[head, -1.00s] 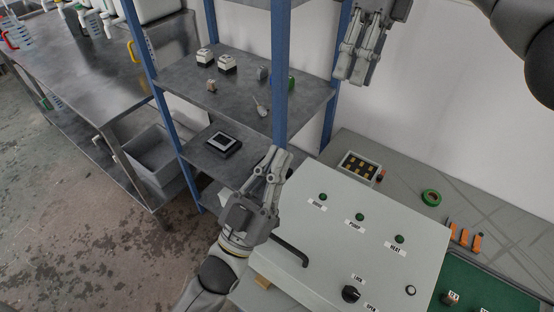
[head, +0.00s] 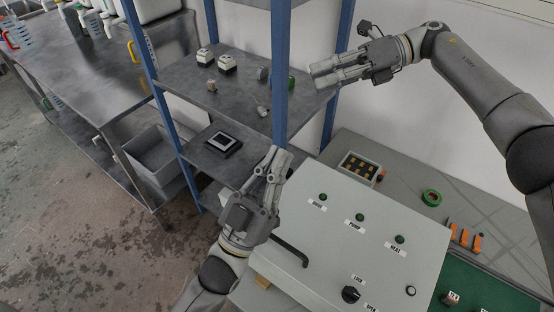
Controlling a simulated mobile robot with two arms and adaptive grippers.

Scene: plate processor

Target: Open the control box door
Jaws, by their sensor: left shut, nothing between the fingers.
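The control box (head: 437,262) stands on the grey bench with its pale door (head: 330,230) closed. The door carries green lamps, one labelled PUMP and one HEAT. A black bar handle (head: 291,250) is at the door's left edge. A black knob (head: 350,294) sits lower, between the LOCK and OPEN labels; its exact pointing is unclear. My left gripper (head: 272,158) is shut and empty, just above and left of the handle, not visibly holding it.
A blue-post shelf (head: 282,90) with small devices stands behind my left gripper. On the bench lie a green tape roll (head: 431,198), orange-handled items (head: 464,238) and a small tray (head: 358,168). A green panel (head: 490,288) is at the lower right.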

